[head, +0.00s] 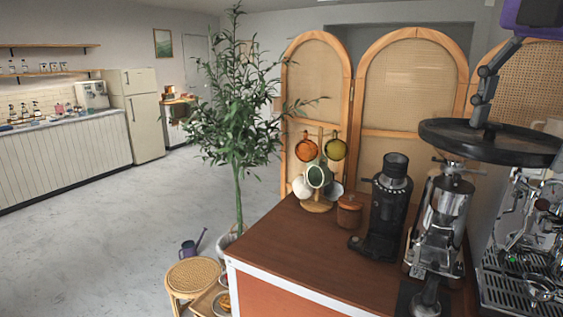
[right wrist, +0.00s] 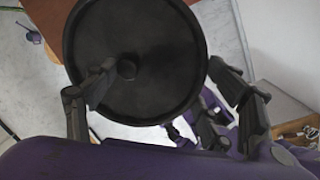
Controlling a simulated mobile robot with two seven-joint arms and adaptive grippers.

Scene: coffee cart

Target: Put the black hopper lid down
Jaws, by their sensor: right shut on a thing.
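The black hopper lid (head: 450,137) is a wide round disk held in the air at the right, roughly level. My right gripper (head: 484,112) comes down from the upper right with a finger over the lid's top. In the right wrist view the lid (right wrist: 150,95) shows its face and a small central knob. One finger of my right gripper (right wrist: 160,85) overlaps the face beside the knob; the other is at the right rim, its contact unclear. The gripper is shut on the lid. My left gripper is not in view.
An espresso machine (head: 520,240) stands right. The counter's front left is clear.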

